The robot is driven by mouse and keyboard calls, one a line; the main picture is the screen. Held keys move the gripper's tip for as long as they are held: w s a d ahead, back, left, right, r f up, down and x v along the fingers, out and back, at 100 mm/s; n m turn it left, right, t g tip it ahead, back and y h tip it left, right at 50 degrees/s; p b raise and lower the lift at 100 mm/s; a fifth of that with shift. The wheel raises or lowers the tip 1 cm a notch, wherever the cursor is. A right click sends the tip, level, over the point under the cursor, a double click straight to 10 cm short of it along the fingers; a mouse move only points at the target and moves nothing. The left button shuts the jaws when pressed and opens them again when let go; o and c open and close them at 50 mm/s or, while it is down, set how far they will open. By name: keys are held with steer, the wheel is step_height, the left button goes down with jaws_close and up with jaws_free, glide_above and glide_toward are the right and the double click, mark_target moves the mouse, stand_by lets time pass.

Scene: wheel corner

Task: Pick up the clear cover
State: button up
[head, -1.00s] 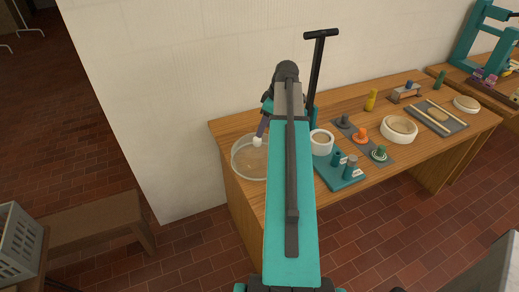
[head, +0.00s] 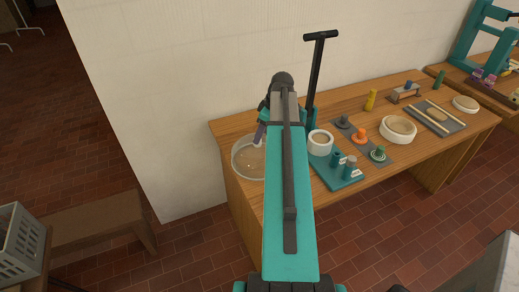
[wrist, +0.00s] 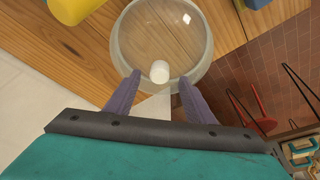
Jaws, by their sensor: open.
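The clear cover (head: 247,161) is a round see-through dome at the left end of the wooden table. In the wrist view the cover (wrist: 160,35) fills the top middle, with a white knob (wrist: 160,72) facing me. My gripper (wrist: 160,77) is open, with its two purple fingers on either side of the knob; I cannot tell whether they touch it. In the head view my gripper (head: 260,136) is at the cover's back right edge, and the knob is hidden there.
A white ring-shaped bowl (head: 320,142) and a teal stand (head: 338,171) are right of my arm. A dark T-handled post (head: 316,75) rises behind. Several small pieces lie further right on the table (head: 241,190). A yellow cylinder (wrist: 72,8) shows in the wrist view.

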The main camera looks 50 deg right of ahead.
mark_target(257, 150)
steer(key=shift+p+x, duration=0.45)
steer(key=shift+x, duration=1)
steer(key=shift+c, duration=0.4)
jaws_close()
